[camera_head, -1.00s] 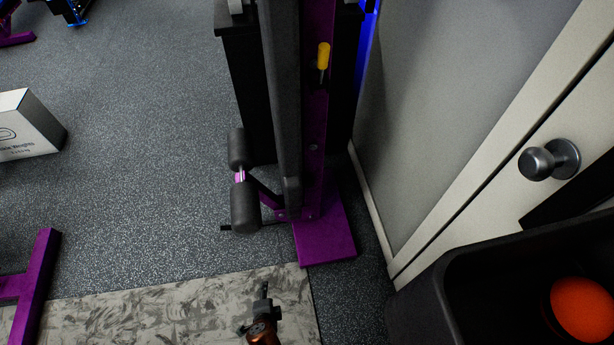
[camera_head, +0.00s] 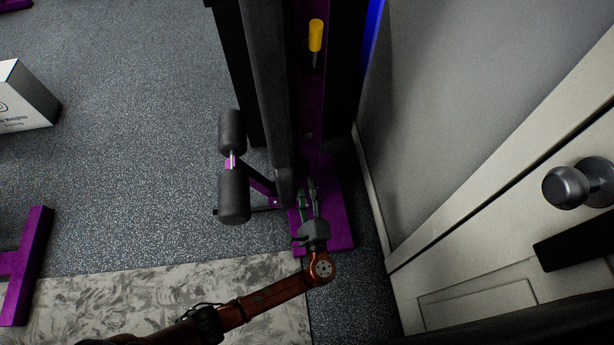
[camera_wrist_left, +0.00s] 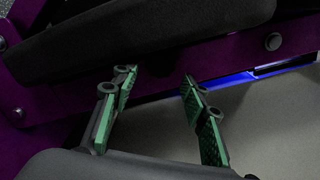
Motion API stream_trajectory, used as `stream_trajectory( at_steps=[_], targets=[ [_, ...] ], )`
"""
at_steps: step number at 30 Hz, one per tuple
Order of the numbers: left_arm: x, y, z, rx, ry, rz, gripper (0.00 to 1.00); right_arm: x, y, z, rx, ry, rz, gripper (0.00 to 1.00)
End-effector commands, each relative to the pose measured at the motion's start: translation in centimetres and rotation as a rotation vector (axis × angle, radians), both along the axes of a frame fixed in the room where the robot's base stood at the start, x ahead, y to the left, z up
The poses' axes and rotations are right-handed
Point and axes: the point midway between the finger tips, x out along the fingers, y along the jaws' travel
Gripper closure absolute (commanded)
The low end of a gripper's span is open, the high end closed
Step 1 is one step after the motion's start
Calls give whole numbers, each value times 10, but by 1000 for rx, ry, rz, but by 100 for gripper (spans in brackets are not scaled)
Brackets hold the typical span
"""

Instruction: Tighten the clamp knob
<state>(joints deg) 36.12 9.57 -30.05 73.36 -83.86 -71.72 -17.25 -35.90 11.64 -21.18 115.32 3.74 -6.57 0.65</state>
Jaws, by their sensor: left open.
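A yellow-handled knob with a metal shaft (camera_head: 316,36) sticks out of the purple upright (camera_head: 312,105) of the gym machine, high in the head view. I cannot tell whether it is the clamp knob. My left gripper (camera_head: 309,187) is open over the purple foot of that machine, well below the yellow knob in the picture. In the left wrist view its green-padded fingers (camera_wrist_left: 158,80) are spread apart with nothing between them. A purple beam with bolts (camera_wrist_left: 225,62) and a black pad (camera_wrist_left: 170,25) lie beyond the fingers. My right gripper is not in view.
Grey foam rollers (camera_head: 233,165) stand out left of the upright. A wall and a white door with a round knob (camera_head: 568,187) are on the right. A white box (camera_head: 22,98) lies at the far left. The speckled floor (camera_head: 130,150) between is clear.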

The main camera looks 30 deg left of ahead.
Motion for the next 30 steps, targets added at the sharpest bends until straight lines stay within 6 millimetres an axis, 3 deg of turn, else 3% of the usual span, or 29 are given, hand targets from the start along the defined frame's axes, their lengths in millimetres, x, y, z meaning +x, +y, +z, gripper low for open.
stream_trajectory(
  at_steps=[9, 20, 30],
  targets=[
    [35, 21, -3, 0, 3, -4, 59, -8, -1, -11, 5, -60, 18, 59],
    [40, 23, -1, -1, 1, -5, 59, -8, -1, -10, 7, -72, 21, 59],
    [39, 23, -1, -1, 2, -4, 83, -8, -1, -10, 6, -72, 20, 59]
  ],
)
